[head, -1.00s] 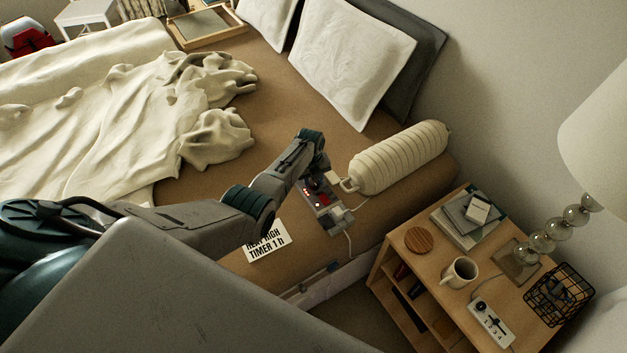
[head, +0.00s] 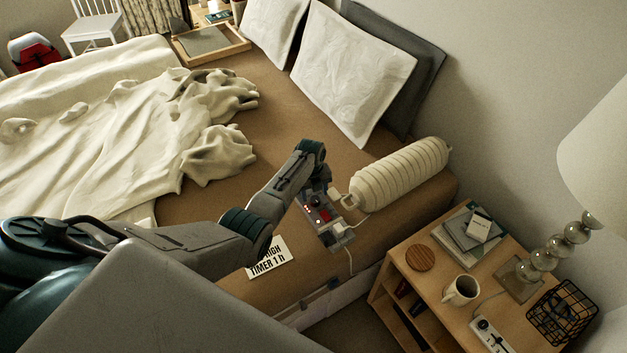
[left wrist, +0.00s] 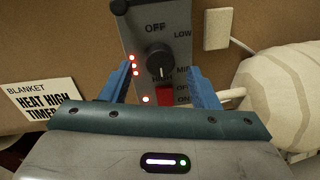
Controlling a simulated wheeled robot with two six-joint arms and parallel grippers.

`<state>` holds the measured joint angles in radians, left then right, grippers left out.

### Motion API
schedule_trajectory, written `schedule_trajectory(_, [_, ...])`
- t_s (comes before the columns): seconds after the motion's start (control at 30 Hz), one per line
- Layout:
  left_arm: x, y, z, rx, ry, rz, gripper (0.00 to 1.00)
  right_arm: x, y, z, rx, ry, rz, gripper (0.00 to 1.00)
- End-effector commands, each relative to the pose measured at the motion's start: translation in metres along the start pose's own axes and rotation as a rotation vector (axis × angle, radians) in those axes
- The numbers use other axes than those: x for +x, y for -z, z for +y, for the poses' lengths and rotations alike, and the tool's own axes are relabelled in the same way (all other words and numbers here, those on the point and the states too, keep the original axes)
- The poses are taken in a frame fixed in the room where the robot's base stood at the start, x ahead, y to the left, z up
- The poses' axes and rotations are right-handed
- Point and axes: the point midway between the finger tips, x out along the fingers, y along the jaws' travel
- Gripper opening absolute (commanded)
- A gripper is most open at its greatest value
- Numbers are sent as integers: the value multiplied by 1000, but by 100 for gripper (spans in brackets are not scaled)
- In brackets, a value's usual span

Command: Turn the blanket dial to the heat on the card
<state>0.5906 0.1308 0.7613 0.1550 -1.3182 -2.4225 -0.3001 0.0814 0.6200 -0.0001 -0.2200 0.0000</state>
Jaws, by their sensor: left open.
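The blanket control box (head: 325,222) lies on the bed near its right edge, partly hidden by my left arm in the head view. In the left wrist view its grey face (left wrist: 181,20) shows OFF, LOW, MID and HIGH around a black dial (left wrist: 158,56). The dial's white mark points down toward HIGH. A red switch (left wrist: 165,95) sits below. My left gripper (left wrist: 160,68) is open, its blue fingers on either side of the dial; I cannot tell if they touch it. The white card (head: 270,258) reads HIGH, TIMER 1 h; the left wrist view shows BLANKET, HEAT HIGH (left wrist: 40,103). My right gripper is out of view.
A ribbed cream bolster (head: 400,174) lies right beside the box. A nightstand (head: 428,318) with a mug (head: 460,291), books and a wire basket (head: 562,312) stands right of the bed. A rumpled blanket (head: 90,130) covers the bed's left. A cord hangs from the box.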

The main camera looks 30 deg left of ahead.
Motion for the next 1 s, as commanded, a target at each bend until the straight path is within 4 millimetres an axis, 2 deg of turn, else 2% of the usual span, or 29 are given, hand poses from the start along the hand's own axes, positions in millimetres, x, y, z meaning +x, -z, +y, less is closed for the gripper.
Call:
schedule_trajectory(0.2, [-39, 0, 0, 0, 2, -2, 55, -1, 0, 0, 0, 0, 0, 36])
schedule_trajectory(0.43, [-70, 0, 0, 0, 1, 0, 55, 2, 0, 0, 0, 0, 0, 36])
schedule_trajectory(0.6, [-78, 0, 0, 0, 0, 1, 55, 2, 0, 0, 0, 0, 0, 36])
schedule_trajectory(1.0, [-79, 0, 0, 0, 0, 1, 55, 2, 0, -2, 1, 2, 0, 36])
